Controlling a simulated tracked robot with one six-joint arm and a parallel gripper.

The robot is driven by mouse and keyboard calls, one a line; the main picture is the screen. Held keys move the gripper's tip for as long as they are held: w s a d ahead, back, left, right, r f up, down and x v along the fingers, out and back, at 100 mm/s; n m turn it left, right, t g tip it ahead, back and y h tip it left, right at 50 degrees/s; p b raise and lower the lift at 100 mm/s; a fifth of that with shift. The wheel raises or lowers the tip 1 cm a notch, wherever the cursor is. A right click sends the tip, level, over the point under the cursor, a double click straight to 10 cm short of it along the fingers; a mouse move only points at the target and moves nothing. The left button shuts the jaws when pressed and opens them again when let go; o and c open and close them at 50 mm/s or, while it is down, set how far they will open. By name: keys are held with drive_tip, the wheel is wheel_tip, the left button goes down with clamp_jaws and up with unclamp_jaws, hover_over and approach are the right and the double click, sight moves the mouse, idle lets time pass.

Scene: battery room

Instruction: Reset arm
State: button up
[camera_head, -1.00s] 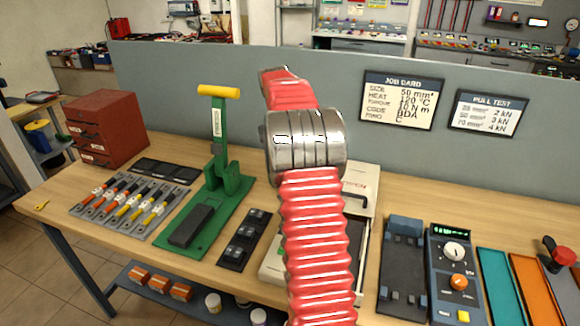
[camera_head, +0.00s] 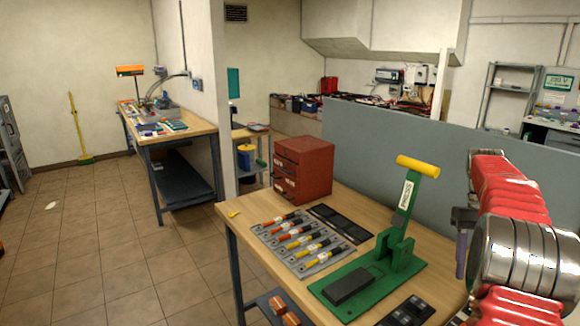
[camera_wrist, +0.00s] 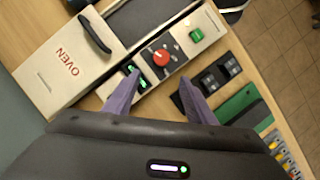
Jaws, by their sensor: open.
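My red ribbed arm (camera_head: 508,205) with a metal collar stands at the right edge of the head view. Part of my gripper (camera_head: 462,240) shows beside it as a purple finger. In the wrist view my gripper (camera_wrist: 160,95) has its two purple fingers spread apart with nothing between them. The fingers appear clear of both.
The bench (camera_head: 262,208) holds a red drawer cabinet (camera_head: 303,165), a rack of cable lugs (camera_head: 290,245) and a green press (camera_head: 385,265) with a yellow handle. A grey partition (camera_head: 430,165) stands behind. Open tiled floor (camera_head: 110,240) lies left, with a second bench (camera_head: 170,130) beyond.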

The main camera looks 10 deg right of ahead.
drive_tip(key=a+f+m+t, duration=0.1)
drive_tip(key=a+f+t, duration=0.1)
drive_tip(key=a+f, duration=0.3)
drive_tip(key=s+a+r+n+t, duration=0.1)
drive_tip(key=s+a+r+t, duration=0.1)
drive_tip(key=s+a, duration=0.4)
drive_tip(key=s+a+r+n+t, duration=0.2)
drive_tip(key=s+a, duration=0.4)
drive_tip(key=a, duration=0.9)
drive_tip(key=s+a+r+n+t+h, duration=0.1)
drive_tip(key=s+a+r+t, duration=0.2)
drive_tip(key=s+a, duration=0.3)
drive_tip(key=a, duration=0.5)
drive_tip(key=shift+n+t, duration=0.3)
drive_tip(key=shift+t, duration=0.1)
